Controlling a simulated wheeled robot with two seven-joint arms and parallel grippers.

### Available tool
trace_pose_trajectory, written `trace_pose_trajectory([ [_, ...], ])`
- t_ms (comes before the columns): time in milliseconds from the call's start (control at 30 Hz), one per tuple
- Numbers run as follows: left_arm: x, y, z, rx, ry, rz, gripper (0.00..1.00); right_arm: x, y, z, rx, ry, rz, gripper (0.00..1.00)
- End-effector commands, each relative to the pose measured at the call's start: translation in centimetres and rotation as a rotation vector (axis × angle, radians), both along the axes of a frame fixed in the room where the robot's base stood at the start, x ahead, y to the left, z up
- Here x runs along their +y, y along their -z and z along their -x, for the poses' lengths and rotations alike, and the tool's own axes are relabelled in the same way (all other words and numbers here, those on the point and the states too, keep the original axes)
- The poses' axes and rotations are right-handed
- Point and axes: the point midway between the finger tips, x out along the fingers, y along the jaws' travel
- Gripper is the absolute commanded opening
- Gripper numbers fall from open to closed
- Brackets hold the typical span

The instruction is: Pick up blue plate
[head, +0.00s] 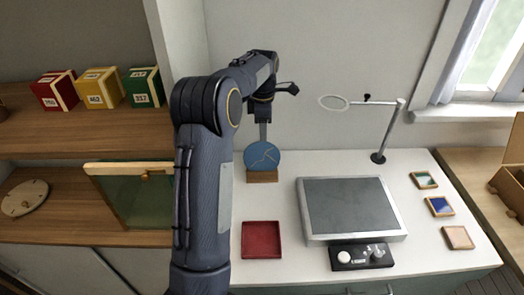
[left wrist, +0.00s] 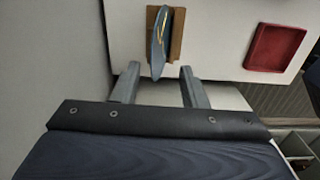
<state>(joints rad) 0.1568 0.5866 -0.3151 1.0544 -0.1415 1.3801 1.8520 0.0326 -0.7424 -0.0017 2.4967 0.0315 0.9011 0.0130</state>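The blue plate (head: 263,158) has thin gold seams and stands upright in a small wooden stand (head: 262,177) at the back left of the white worktop. In the left wrist view the plate (left wrist: 160,42) shows edge-on in its stand (left wrist: 177,40). My left gripper (head: 263,135) is just above the plate in the head view. In the left wrist view its two fingers (left wrist: 160,70) are apart with nothing held, and the plate's near end lies just ahead of the gap between them. My right gripper is out of view.
A red tray (head: 262,241) lies in front of the stand. A grey-topped square device (head: 349,206) with a control box (head: 361,257) sits to the right, with a ring-topped lamp stand (head: 378,157) behind it. Several small coloured tiles (head: 439,206) lie at the worktop's right.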

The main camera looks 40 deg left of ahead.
Motion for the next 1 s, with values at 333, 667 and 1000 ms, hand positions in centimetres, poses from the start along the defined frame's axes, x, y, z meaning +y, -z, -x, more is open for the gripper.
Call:
trace_pose_trajectory([
  [333,0.5,3.8,-0.2,0.012,-0.028,-0.007,0.39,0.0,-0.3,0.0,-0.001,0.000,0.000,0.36],
  [667,0.8,7.8,-0.3,0.007,-0.026,-0.006,0.39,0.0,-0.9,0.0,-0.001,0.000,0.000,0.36],
  [1000,0.8,8.0,-0.4,0.007,-0.026,-0.006,0.26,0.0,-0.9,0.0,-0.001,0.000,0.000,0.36],
])
